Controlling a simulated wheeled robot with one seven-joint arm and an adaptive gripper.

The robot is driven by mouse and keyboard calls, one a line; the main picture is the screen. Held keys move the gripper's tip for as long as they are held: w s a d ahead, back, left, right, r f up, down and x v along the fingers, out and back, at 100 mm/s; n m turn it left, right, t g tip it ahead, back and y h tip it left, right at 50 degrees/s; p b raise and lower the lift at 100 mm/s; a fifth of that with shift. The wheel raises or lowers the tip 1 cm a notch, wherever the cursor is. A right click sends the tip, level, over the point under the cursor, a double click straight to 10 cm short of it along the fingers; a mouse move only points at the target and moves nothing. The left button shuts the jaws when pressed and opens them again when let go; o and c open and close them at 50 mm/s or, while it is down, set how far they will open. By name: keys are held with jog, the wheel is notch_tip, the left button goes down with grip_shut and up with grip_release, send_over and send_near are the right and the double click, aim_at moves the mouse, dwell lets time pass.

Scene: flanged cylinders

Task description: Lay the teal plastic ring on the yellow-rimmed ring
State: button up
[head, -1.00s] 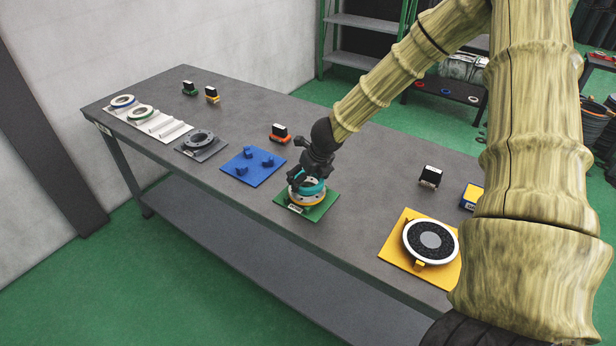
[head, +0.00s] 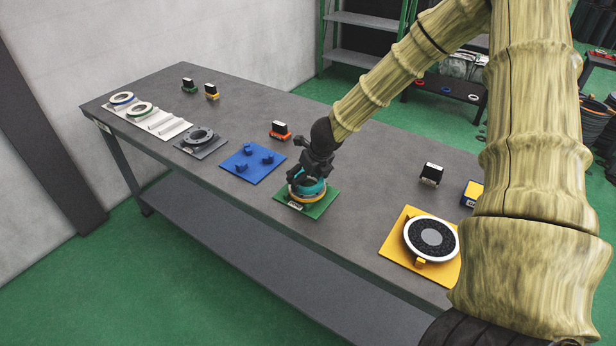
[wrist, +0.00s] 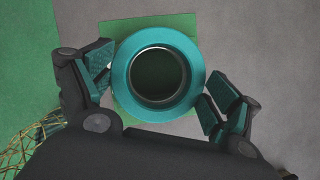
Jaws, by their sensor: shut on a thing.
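The teal plastic ring (head: 310,187) is at the stack on the green plate (head: 325,204), and it fills the middle of the wrist view (wrist: 122,80). My gripper (head: 308,176) points down over the stack and is shut on the teal ring, with one finger at each side of it in the wrist view (wrist: 158,88). The yellow-rimmed ring (head: 303,197) shows as a yellow edge just under the teal ring. I cannot tell whether the two touch all round. In the wrist view the teal ring hides the yellow rim.
A blue plate with pegs (head: 245,172) and a grey plate with a dark flange (head: 185,147) lie left. A white rack (head: 172,132) with rings stands further left. A yellow plate (head: 392,246) carries a round disc (head: 431,238) at right. The tabletop (head: 350,195) between plates is clear.

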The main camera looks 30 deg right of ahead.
jog(key=shift+f+b, duration=0.35)
jog(key=shift+f, duration=0.15)
jog(key=o, duration=0.8)
jog(key=shift+r, duration=0.15)
jog(key=v, duration=1.1)
jog(key=shift+s+r, duration=0.2)
jog(key=shift+r, duration=0.15)
